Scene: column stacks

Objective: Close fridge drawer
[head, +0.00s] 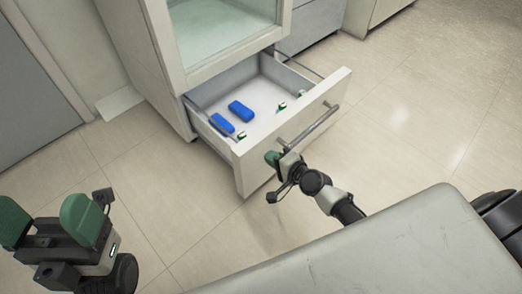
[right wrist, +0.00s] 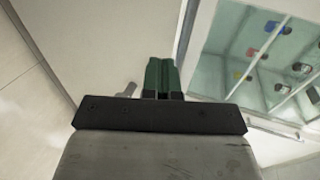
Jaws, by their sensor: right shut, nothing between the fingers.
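The fridge drawer (head: 256,168) is pulled out from the bottom of the white cabinet in the head view. Its light front carries a grey bar handle (head: 315,122). My right gripper (head: 272,158) is shut and empty at the lower left part of the drawer front, near the handle's near end; I cannot tell whether it touches. Its green fingers are together in the right wrist view (right wrist: 162,76). My left gripper (head: 48,226) is open and empty at the lower left, over the floor and away from the drawer.
Inside the drawer lie two blue items (head: 241,111) and several small green-and-white ones (head: 282,105). Above it is a glass-fronted compartment (head: 215,30); the right wrist view shows shelves with small coloured items (right wrist: 272,27). Tiled floor (head: 430,90) lies clear to the right.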

